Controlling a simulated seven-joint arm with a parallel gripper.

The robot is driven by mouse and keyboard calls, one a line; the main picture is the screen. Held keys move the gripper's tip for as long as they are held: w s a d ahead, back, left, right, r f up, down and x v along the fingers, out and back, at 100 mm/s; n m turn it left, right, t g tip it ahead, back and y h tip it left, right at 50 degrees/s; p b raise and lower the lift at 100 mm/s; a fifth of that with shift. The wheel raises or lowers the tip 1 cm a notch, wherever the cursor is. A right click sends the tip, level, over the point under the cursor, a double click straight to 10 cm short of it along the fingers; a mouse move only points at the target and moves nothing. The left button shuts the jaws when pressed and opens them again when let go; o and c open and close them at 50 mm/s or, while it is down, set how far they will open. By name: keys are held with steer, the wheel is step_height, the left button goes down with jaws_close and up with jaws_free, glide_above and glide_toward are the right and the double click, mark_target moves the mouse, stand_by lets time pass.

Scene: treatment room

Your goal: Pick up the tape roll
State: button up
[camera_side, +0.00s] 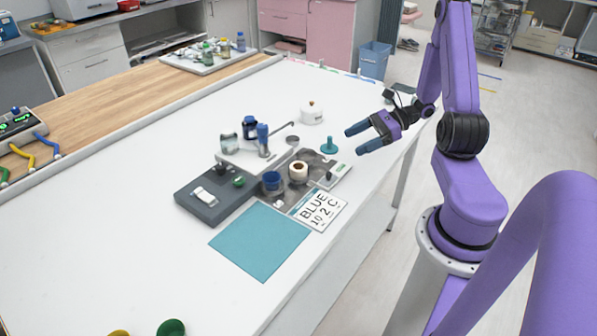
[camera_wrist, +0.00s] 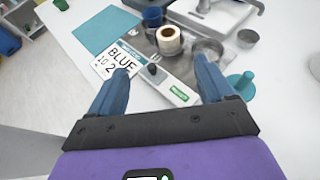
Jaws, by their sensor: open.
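The tape roll (camera_side: 298,171) is a small cream ring with a dark centre. It sits on a grey metal tray (camera_side: 283,196) among other items, beside a dark blue cup (camera_side: 272,181). It also shows in the wrist view (camera_wrist: 169,40), near the top centre, beyond my fingertips. My gripper (camera_side: 357,139) is open and empty, raised above the right side of the table. In the wrist view, its two blue fingers (camera_wrist: 162,76) stand wide apart, with the tape roll ahead of the gap between them. Nothing covers the tape roll in either view.
Close around the tape roll are a metal bowl (camera_wrist: 207,51), a teal stand (camera_side: 329,146), a "BLUE 10 2 C" card (camera_side: 318,209) and a dark grey box (camera_side: 205,204). A teal mat (camera_side: 259,242) lies in front. The near left tabletop is mostly clear.

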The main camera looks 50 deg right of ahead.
steer(key=d, duration=0.1)
steer(key=m, duration=0.1)
glide_toward(293, 169)
steer(key=shift+t+h, duration=0.3)
steer(key=shift+t, duration=0.1)
steer(key=x, duration=0.6)
steer(key=shift+d+f, duration=0.2)
steer(key=shift+f, duration=0.2)
steer(key=c, duration=1.1)
